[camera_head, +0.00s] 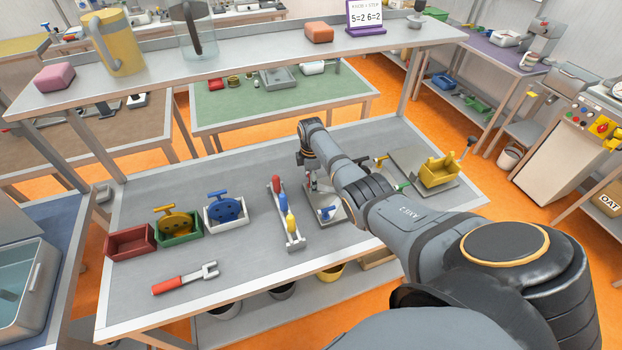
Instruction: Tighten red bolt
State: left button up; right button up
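My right arm reaches in from the lower right. Its gripper (313,186) points down over a grey plate (336,216) in the middle of the bench. A small patch of red shows at the gripper, too small to tell whether it is the red bolt. I cannot tell whether the fingers are open or shut. A blue handled piece (327,211) stands on the plate just in front of the gripper. A grey rack (295,243) left of the plate holds a red handle (276,185), a blue handle (283,201) and a yellow handle (291,222). My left gripper is out of view.
A red-handled wrench (185,280) lies at the bench's front left. Red (130,242), green (180,237) and white (227,222) bins stand behind it. A yellow fixture (439,171) sits at the right. A shelf (240,58) runs above the back.

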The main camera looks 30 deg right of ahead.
jog(key=m+p, duration=0.1)
jog(key=m, duration=0.3)
jog(key=shift+r+m, duration=0.15)
jog(key=shift+m, duration=0.15)
jog(key=m, duration=0.4)
jog(key=shift+m+p, duration=0.3)
jog(key=shift+p, duration=0.05)
jog(key=m, duration=0.4)
jog(key=shift+m+p, duration=0.45)
jog(key=shift+m, duration=1.85)
jog(key=o, duration=1.1)
jog(key=shift+o, duration=0.2)
